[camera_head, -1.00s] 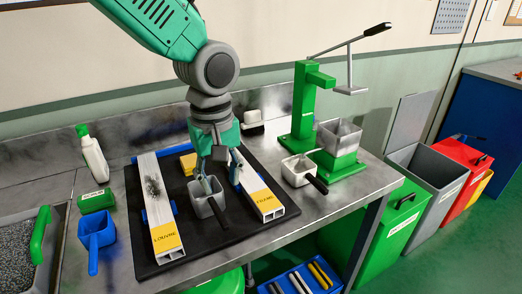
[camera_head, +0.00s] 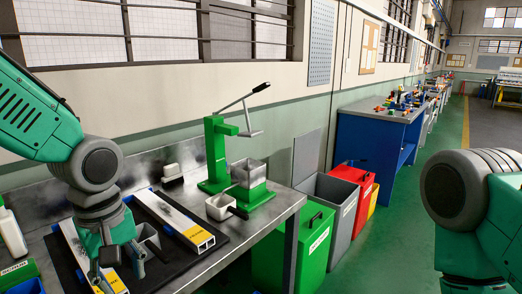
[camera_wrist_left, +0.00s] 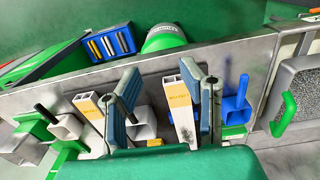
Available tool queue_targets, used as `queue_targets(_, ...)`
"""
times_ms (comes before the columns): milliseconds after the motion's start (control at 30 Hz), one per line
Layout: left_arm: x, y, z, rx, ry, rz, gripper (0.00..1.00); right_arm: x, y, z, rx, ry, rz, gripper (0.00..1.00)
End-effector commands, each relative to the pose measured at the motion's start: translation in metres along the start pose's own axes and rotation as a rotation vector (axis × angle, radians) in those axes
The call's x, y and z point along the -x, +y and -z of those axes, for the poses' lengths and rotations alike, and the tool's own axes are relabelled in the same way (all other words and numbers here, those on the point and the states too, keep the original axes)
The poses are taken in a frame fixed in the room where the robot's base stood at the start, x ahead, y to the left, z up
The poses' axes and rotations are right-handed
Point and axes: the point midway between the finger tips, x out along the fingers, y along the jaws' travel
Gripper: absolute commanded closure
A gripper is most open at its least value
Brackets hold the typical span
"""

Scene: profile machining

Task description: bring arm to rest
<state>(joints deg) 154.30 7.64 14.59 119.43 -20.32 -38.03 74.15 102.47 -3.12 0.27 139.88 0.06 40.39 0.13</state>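My left gripper (camera_head: 118,284) is low at the left of the head view, in front of the workbench's black mat (camera_head: 205,262). In the left wrist view its two blue-grey fingers (camera_wrist_left: 166,92) stand wide apart with nothing held between them. A small grey scoop (camera_head: 149,236) on the mat is partly hidden behind the gripper; in the left wrist view it lies beyond one finger (camera_wrist_left: 142,122). Two white profiles with yellow labels, left (camera_head: 74,246) and right (camera_head: 178,222), lie on the mat. Part of my right arm shows at the right edge; its gripper is out of view.
A green lever press (camera_head: 216,155) and a second scoop (camera_head: 220,207) stand at the bench's right end. Green (camera_head: 305,245), grey (camera_head: 327,190) and red (camera_head: 350,177) bins stand beyond it. The green floor (camera_head: 405,215) right of them is open.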

Motion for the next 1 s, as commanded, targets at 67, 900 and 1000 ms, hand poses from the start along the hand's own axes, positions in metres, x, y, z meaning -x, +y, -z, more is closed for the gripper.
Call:
queue_targets(67,-0.017,0.000,-0.003,-0.026,-0.013,0.000,0.65,-0.003,0.000,0.001,0.000,0.002,0.000,0.60)
queue_targets(900,-0.336,-0.154,-0.092,-0.717,-0.014,-0.039,0.65,-0.050,0.000,-0.002,0.000,0.001,0.000,0.60)
queue_targets(1000,-0.352,-0.179,-0.099,-0.815,0.021,-0.017,0.65,-0.053,0.000,-0.002,0.000,0.001,0.000,0.60)
